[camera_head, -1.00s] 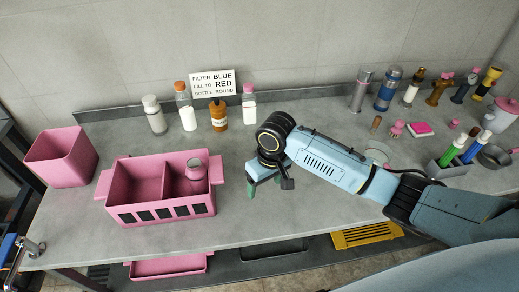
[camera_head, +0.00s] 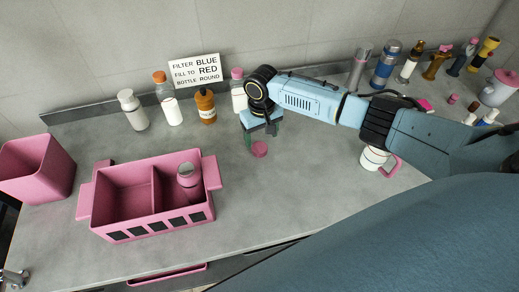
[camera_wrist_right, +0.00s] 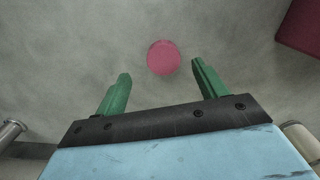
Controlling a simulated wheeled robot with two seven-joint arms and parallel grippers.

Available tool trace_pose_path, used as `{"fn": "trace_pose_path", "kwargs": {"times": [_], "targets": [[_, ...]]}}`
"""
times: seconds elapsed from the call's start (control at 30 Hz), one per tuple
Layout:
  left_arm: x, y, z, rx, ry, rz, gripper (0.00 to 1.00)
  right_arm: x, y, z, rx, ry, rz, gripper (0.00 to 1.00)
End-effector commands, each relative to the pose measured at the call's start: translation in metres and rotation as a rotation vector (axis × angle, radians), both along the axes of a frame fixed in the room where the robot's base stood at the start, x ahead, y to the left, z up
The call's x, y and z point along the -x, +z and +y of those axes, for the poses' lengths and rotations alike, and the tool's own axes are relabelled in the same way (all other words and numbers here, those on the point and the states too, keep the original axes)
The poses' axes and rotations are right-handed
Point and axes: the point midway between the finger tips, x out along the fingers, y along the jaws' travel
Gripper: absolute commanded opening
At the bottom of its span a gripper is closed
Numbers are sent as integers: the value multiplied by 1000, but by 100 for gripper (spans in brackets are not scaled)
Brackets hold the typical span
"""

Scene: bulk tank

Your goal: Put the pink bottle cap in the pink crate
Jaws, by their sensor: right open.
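The pink bottle cap (camera_head: 260,149) lies flat on the grey counter, right of the divided pink crate. It also shows as a pink disc in the right wrist view (camera_wrist_right: 163,57). My right gripper (camera_head: 258,137) is open and empty, its green fingers pointing down just behind the cap in the head view. In the wrist view the cap lies just beyond the fingertips (camera_wrist_right: 161,72), centred between them and untouched. The pink crate (camera_head: 157,222) has two compartments; a pinkish bottle (camera_head: 189,178) stands in the right one. My left gripper is out of view.
An open pink bin (camera_head: 35,172) stands left of the crate. Several bottles line the back wall, one with a pink cap (camera_head: 237,74) close behind my right gripper. A white mug with a pink handle (camera_head: 374,158) sits under my right arm. The front counter is clear.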

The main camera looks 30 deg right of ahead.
Motion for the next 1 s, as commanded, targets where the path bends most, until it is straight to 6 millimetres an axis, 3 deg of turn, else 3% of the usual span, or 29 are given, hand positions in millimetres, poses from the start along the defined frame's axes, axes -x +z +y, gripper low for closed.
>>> {"fn": "trace_pose_path", "kwargs": {"times": [0.1,0.2,0.4,0.63,1.0], "targets": [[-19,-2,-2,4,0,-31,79,-2,-14,2,0,0,1,71],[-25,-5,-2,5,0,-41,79,-4,-30,5,0,0,2,71],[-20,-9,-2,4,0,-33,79,-4,-50,5,0,1,-1,71],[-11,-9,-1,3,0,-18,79,-4,-50,5,0,1,-1,71],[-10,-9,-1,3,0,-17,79,-4,-50,5,0,1,-1,24]]}}
